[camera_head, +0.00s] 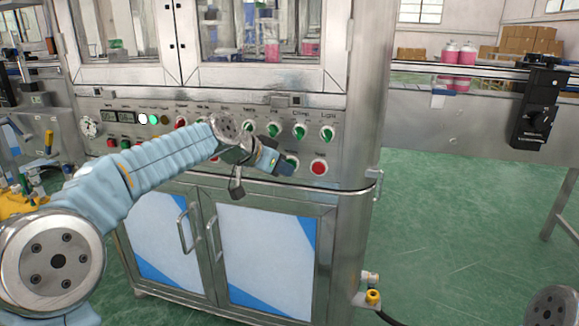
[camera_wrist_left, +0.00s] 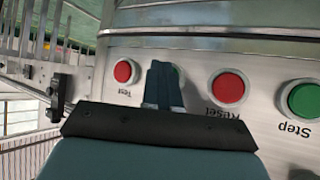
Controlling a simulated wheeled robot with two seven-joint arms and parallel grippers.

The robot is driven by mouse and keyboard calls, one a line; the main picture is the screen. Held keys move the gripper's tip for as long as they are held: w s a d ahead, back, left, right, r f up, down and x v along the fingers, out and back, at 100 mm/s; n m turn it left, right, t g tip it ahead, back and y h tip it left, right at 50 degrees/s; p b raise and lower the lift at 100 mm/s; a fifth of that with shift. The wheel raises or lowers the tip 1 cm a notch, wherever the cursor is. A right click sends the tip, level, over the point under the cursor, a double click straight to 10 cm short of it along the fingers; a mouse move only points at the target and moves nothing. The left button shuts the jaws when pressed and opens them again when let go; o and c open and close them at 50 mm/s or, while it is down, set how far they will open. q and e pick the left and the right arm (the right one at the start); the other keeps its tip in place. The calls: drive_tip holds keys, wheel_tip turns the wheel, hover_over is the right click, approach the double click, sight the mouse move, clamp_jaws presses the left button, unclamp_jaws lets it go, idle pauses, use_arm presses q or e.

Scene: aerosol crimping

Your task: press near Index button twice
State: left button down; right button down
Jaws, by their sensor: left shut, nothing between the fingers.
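My left gripper (camera_head: 284,166) is at the front control panel (camera_head: 345,150) of the machine, its fingers shut with nothing between them. In the left wrist view the shut fingers (camera_wrist_left: 163,82) cover most of a green button (camera_wrist_left: 178,74), whose label is hidden. It sits between a red button marked Test (camera_wrist_left: 125,72) and a red button marked Reset (camera_wrist_left: 228,88). In the head view this green button (camera_head: 292,160) shows only in part behind the fingertips, left of the red button (camera_head: 318,167). I cannot tell whether the fingers touch it. My right gripper is not in view.
A green Step button (camera_wrist_left: 303,100) is at the right in the left wrist view. Above the buttons is a row of green knobs (camera_head: 300,131). Cabinet doors with handles (camera_head: 185,230) are below. A conveyor (camera_head: 450,110) runs right; the green floor (camera_head: 450,220) there is clear.

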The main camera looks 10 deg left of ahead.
use_arm(q)
drive_tip(key=shift+s+b, duration=0.5)
drive_tip(key=shift+s, duration=0.25)
drive_tip(key=s+b, duration=0.3)
drive_tip(key=s, duration=0.2)
drive_tip(key=shift+a, duration=0.1)
idle(0.6)
